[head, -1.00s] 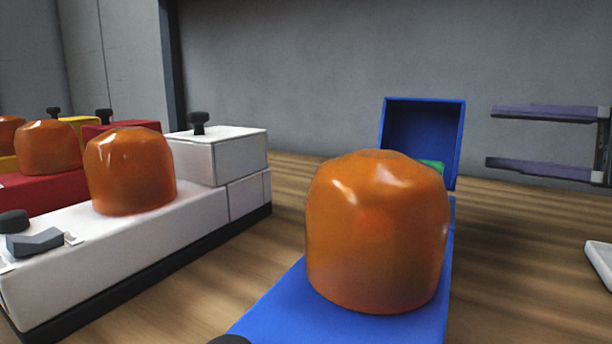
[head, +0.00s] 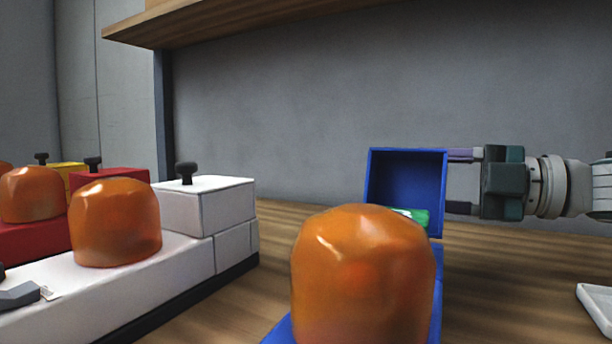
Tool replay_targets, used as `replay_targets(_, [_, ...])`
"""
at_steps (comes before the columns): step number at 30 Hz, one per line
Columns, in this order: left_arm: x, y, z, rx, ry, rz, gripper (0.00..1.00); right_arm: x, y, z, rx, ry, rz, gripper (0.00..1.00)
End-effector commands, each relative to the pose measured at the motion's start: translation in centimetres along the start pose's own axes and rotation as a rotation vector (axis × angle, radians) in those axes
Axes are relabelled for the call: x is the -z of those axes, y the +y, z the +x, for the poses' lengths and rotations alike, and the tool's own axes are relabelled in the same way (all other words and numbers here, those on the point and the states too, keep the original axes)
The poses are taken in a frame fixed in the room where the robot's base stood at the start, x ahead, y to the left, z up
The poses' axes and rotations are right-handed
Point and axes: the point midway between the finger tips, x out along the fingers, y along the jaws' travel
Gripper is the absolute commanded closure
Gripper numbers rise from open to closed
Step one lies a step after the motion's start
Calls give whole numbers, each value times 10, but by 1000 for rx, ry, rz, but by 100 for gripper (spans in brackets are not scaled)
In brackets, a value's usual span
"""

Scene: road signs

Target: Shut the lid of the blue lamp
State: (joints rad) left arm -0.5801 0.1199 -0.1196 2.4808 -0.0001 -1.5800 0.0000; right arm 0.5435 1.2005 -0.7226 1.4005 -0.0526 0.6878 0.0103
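The blue lamp (head: 438,290) stands in front of me with a faceted orange dome (head: 364,275) on its near part. Its blue box-like lid (head: 406,182) is raised at the far end, its hollow inside facing me. A green item (head: 412,215) shows at the lid's lower edge, inside the lamp's compartment. My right gripper (head: 459,181) is at the lid's right side, its two purple fingers apart, one above the other. The fingertips seem hidden behind the lid; I cannot tell whether they touch it.
A white lamp (head: 180,266) with an orange dome stands close on the left, its lid (head: 207,200) down. Red (head: 108,181) and yellow lamps (head: 65,174) stand beyond it. A white tray (head: 597,302) lies at the right edge. A wooden shelf (head: 210,22) hangs above.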

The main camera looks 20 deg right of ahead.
Motion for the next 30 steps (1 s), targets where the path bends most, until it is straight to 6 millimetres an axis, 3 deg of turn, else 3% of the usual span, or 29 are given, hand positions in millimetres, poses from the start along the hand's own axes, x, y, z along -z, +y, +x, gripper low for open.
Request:
replay_targets(6, [0,0,0,0,-1,0,3,0,0,0,1,0,0,43])
replay_targets(21, [0,0,0,0,-1,1,3,0,0,0,1,0,0,99])
replay_targets(30, [0,0,0,0,-1,1,3,0,0,0,1,0,0,100])
